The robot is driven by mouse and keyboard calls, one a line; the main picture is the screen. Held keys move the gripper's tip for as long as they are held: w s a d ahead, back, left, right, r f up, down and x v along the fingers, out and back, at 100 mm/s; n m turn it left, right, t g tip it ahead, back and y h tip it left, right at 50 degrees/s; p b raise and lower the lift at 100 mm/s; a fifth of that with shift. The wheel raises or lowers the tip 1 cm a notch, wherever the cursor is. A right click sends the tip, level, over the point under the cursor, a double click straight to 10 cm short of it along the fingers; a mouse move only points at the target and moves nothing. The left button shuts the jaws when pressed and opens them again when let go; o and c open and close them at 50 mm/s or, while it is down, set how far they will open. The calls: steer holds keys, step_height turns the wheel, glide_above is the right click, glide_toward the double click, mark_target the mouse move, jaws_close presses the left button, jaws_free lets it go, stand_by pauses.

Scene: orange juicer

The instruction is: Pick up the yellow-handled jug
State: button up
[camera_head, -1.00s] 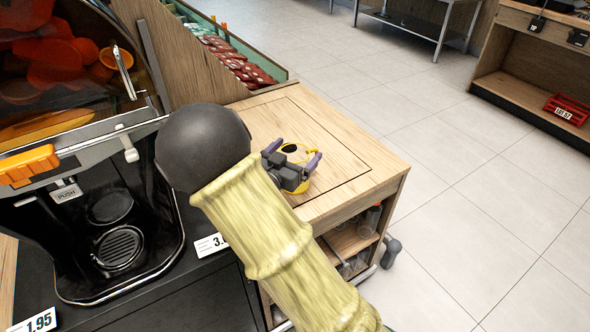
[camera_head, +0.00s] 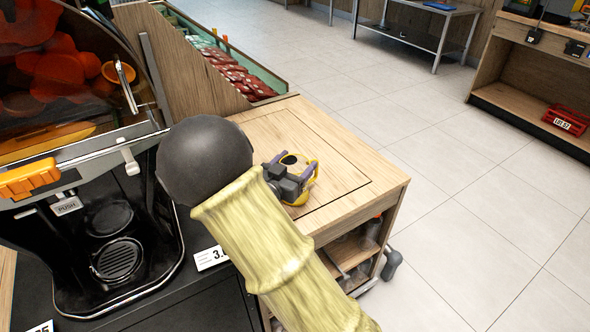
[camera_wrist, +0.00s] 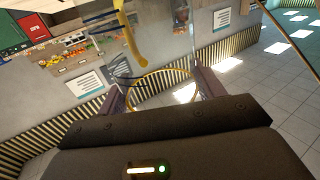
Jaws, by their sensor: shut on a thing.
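The jug (camera_head: 306,184) shows yellow edges in the head view and is on or just above the wooden counter; I cannot tell whether its base touches. My gripper (camera_head: 292,168) has its purple fingers shut on it. My dark gripper body hides much of the jug's near side. In the wrist view the jug's yellow rim (camera_wrist: 163,72) curves between the two fingers, with its yellow handle (camera_wrist: 132,38) beyond. The jug's body looks clear there, so its outline is hard to make out.
The wooden counter (camera_head: 345,160) has bare surface around the jug. The orange juicer (camera_head: 60,100) stands at the left, with its tap handle (camera_head: 28,178) and drip grate (camera_head: 118,260). Open tiled floor (camera_head: 470,230) lies to the right.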

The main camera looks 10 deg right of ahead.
step_height(320, 180, up, 10)
steer(key=p, duration=0.3)
steer(key=shift+f, duration=0.15)
steer(key=shift+s+f, duration=0.1)
stand_by(0.3)
